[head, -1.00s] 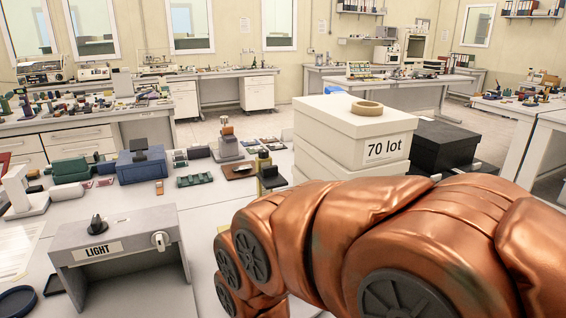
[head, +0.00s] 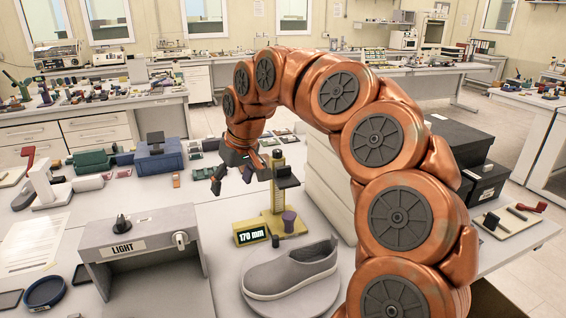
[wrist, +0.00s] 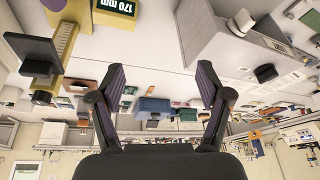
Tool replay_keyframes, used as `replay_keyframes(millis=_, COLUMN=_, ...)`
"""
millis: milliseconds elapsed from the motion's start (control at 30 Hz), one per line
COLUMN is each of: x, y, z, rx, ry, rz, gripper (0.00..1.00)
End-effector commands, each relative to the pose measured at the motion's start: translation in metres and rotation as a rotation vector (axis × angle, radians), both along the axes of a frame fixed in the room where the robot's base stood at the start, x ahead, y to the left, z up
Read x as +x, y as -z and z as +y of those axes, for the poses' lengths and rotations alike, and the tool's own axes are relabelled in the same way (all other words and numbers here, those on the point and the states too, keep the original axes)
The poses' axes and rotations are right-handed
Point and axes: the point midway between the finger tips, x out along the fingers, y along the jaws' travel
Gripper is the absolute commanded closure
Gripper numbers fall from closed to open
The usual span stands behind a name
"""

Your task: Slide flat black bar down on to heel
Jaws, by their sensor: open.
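A height gauge with a yellow column (head: 276,193) stands on a yellow base, with a lit display (head: 250,234) reading 170 mm. The flat black bar (head: 287,181) is on the upper part of the column. A grey shoe (head: 290,271) with a pale sole rests on a round grey plate in front of the gauge. My gripper (head: 232,183) is open and empty, left of the column near the bar's height and apart from it. In the wrist view my open gripper (wrist: 161,72) has nothing between its fingers; the column (wrist: 62,45) and black bar (wrist: 33,52) are at left.
A grey LIGHT box (head: 135,250) stands left of the shoe. A blue device (head: 157,158) and small parts lie behind. White boxes (head: 325,165) stand close right of the gauge, partly behind my arm. Bare table (head: 165,195) lies left of my gripper.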

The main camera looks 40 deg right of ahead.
Motion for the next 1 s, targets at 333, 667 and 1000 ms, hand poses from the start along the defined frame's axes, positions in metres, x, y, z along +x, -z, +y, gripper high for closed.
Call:
replay_keyframes(millis=333, x=0.066, y=-0.009, z=-0.124, rx=-0.012, ry=0.223, rz=-0.054, gripper=0.23)
replay_keyframes(millis=667, x=0.071, y=0.003, z=-0.202, rx=-0.049, ry=0.372, rz=-0.049, gripper=0.23)
replay_keyframes(millis=1000, x=0.077, y=0.020, z=-0.209, rx=-0.053, ry=0.382, rz=-0.046, gripper=0.23)
